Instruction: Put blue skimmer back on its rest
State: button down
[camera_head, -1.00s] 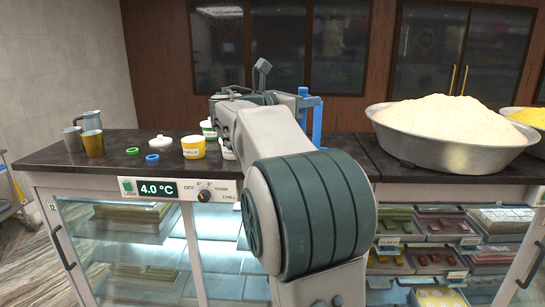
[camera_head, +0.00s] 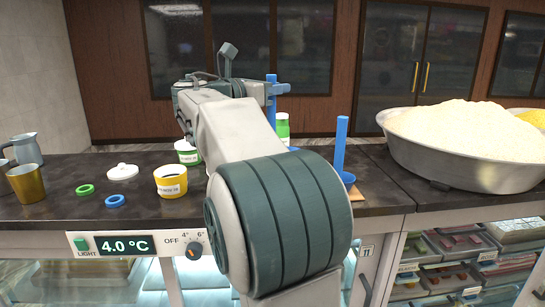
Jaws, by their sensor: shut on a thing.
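My gripper (camera_head: 279,90) is at the upper middle, beyond my arm, above the back of the counter. It is shut on a blue upright bar, which looks like the handle of the blue skimmer (camera_head: 271,105). My arm hides its lower part. A bit of blue (camera_head: 293,149) shows low beside my arm; I cannot tell if it is the skimmer's head. To the right, apart from my gripper, a blue upright post (camera_head: 341,146) with a dish-like foot stands on a small wooden board (camera_head: 358,193). I cannot tell for sure whether this is the rest.
A green-and-white bottle (camera_head: 283,127) stands behind my arm. A yellow tub (camera_head: 171,182), a green-labelled tub (camera_head: 187,153), a white lid (camera_head: 122,171), two rings, a brass cup (camera_head: 27,184) and a jug are left. A large heaped bowl (camera_head: 440,163) stands right.

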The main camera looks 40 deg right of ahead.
aim_at(274, 123)
notch_tip(274, 123, down, 8)
jog(key=shift+s+a+f, duration=0.1)
jog(key=shift+s+f, duration=0.05)
dwell(0.3)
jog(key=c, duration=1.3)
grip_release()
jog(key=shift+f, duration=0.15)
jog(key=s+a+b, duration=0.1)
jog(key=a+b, duration=0.1)
jog(key=a, duration=1)
